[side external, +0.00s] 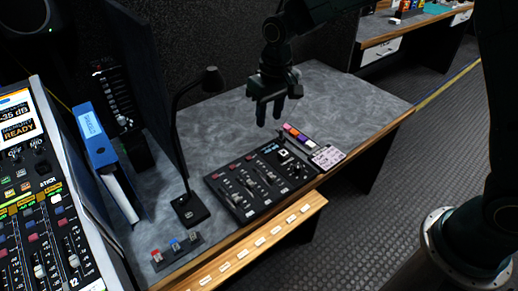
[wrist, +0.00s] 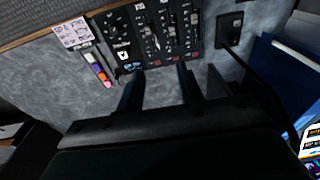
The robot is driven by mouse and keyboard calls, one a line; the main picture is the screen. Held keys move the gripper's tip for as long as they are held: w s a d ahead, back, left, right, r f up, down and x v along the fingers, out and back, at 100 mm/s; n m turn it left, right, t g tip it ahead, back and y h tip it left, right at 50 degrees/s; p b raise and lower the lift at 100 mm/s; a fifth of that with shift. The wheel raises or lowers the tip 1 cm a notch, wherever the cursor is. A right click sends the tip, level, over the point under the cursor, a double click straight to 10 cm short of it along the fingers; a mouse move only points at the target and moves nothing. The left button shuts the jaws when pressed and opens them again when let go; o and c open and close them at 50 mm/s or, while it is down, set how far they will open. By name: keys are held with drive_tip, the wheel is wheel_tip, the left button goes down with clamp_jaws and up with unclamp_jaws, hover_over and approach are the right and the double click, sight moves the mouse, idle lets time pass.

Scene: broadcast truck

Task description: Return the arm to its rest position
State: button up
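My gripper (side external: 269,112) hangs from my arm above the grey desk (side external: 330,97), pointing down. Its fingers are spread apart with nothing seen between them. In the side view it is above and behind the black control panel (side external: 262,178), apart from it. In the wrist view the fingers of my gripper (wrist: 160,85) stand in front of the panel's lower edge, with grey desk top showing between them.
A black gooseneck lamp (side external: 190,209) stands left of the panel, beside a blue binder (side external: 92,136) and a mixing console (side external: 45,215). A label card (side external: 328,157) and coloured strip (side external: 298,135) lie at the panel's right. The desk's right end is clear.

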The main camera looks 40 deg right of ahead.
drive_tip(key=s+d+r+t, duration=0.2)
drive_tip(key=s+d+r, duration=0.5)
drive_tip(key=s+r, duration=0.6)
drive_tip(key=s+d+t, duration=0.2)
drive_tip(key=s+d, duration=0.2)
drive_tip(key=s, duration=1.2)
drive_tip(key=shift+d+r+t, duration=0.15)
drive_tip(key=shift+r+t, duration=0.15)
drive_tip(key=shift+r, duration=0.1)
